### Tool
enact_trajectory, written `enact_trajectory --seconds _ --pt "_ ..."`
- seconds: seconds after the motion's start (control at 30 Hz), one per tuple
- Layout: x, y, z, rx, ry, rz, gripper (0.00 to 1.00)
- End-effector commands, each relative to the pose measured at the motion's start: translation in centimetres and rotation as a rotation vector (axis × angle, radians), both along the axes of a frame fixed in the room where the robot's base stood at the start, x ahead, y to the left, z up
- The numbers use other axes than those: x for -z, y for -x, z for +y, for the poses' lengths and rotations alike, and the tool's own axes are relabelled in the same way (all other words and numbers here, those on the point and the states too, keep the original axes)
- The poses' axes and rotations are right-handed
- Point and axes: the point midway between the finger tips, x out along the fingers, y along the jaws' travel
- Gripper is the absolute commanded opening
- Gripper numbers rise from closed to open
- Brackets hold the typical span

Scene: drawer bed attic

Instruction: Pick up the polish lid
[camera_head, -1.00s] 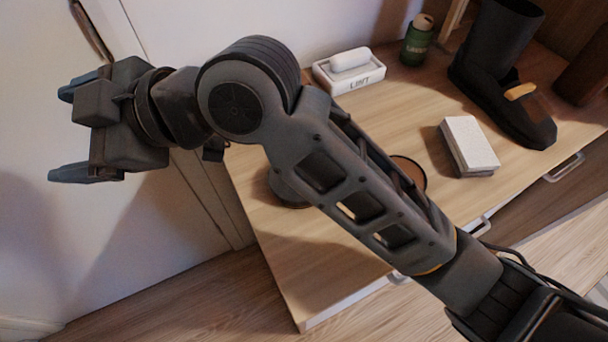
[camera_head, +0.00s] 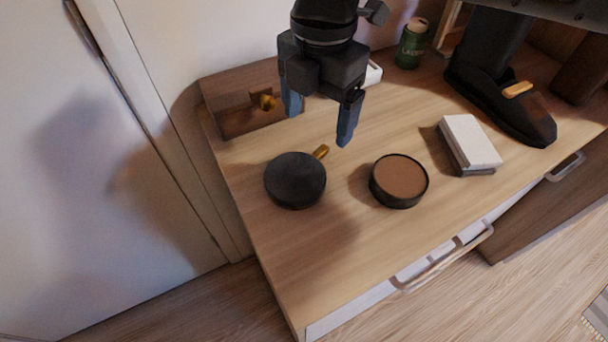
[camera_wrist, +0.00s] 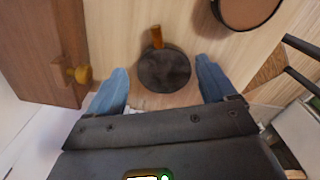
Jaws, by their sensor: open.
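The polish lid (camera_head: 295,180) is a dark round disc with a small brass-coloured tab at its edge, lying on the light wooden top. The open polish tin (camera_head: 399,179), black with brown polish inside, stands to its right. My gripper (camera_head: 318,125) is open and empty, pointing down above and behind the lid. In the wrist view, the lid (camera_wrist: 164,70) shows between the two blue fingertips and beyond them, with the tin (camera_wrist: 247,8) at the top right. The gripper is apart from the lid.
A brown wooden box (camera_head: 238,117) with a brass knob stands left of my gripper. A white block stack (camera_head: 468,145), a black boot (camera_head: 497,95) and a green can (camera_head: 413,45) stand to the right. The top's front left is clear.

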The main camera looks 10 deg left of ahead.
Motion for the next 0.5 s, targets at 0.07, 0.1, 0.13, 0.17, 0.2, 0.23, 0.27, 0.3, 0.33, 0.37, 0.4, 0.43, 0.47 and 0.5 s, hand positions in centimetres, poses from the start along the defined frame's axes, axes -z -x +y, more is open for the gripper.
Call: enact_trajectory --seconds 0.07,0.1,0.13,0.17,0.2,0.23,0.27,0.3,0.33,0.37,0.4,0.43,0.47,0.5 --pt "0.4 -0.1 -0.3 -0.001 0.012 0.001 0.85" --pt "0.7 -0.1 -0.3 -0.001 0.013 0.002 0.85" --pt "1.0 -0.1 -0.3 -0.001 0.013 0.002 0.85" --pt "1.3 -0.1 -0.3 0.000 0.012 0.001 0.85" --pt "1.8 -0.1 -0.3 -0.001 0.011 0.001 0.85" --pt "2.1 -0.1 -0.3 -0.001 0.012 0.001 0.85" --pt "2.4 -0.1 -0.3 -0.001 0.012 0.001 0.85" --pt "2.7 -0.1 -0.2 -0.001 0.011 0.000 0.85" --pt "3.0 -0.1 -0.2 -0.001 0.009 0.000 0.85" --pt "3.3 -0.2 -0.2 -0.001 0.010 0.001 0.85" --pt "3.8 -0.2 -0.2 0.000 0.011 0.000 0.85" --pt "4.2 -0.3 -0.1 0.000 0.011 0.000 0.85" --pt "4.7 -0.3 -0.1 0.000 0.012 0.001 0.85" --pt "5.3 -0.4 0.0 -0.001 0.010 0.001 0.85"
